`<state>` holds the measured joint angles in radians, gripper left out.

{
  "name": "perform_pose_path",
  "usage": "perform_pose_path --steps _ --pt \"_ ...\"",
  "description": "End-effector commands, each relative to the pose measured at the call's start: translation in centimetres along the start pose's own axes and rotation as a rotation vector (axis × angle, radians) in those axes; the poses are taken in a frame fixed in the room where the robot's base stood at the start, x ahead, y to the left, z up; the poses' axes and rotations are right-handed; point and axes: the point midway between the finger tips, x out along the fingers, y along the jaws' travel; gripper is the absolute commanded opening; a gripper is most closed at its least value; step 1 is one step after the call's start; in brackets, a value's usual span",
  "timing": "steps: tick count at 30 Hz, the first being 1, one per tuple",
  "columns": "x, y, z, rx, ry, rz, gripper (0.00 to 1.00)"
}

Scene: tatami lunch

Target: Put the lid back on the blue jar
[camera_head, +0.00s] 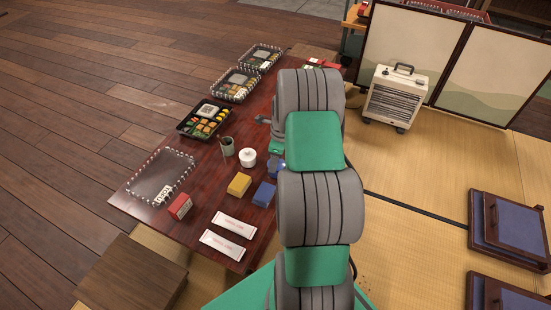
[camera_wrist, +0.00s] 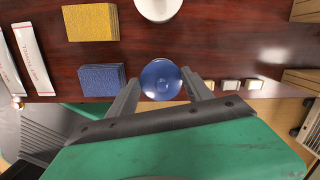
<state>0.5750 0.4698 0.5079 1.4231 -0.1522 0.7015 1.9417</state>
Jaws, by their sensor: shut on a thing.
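A round, glossy blue lid with a small knob at its centre (camera_wrist: 161,72) sits between the two fingers of my gripper (camera_wrist: 161,84) in the wrist view. My gripper is shut on it, with a finger at each side. The lid hides what lies under it, so I cannot tell whether it touches a jar. In the head view, a blue rounded thing (camera_head: 276,168) shows at the table's right side, partly behind my arm. I cannot tell there whether it is the jar, the lid or both. My arm hides most of my gripper in that view.
A white lidded jar (camera_head: 248,157) stands left of the blue thing on the dark red table (camera_head: 205,190). A yellow block (camera_head: 239,185) and a blue block (camera_head: 264,194) lie nearby. Several small pale-topped pieces (camera_wrist: 231,84) lie right of my gripper, along the table edge.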

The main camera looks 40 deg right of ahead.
Motion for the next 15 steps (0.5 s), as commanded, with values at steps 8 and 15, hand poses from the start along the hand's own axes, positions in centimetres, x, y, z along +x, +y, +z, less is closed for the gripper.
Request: perform_pose_path --steps 8,15 --pt "0.0 0.0 0.0 0.0 0.0 0.0 0.68" --pt "0.0 0.0 0.0 0.0 0.0 0.0 0.84"
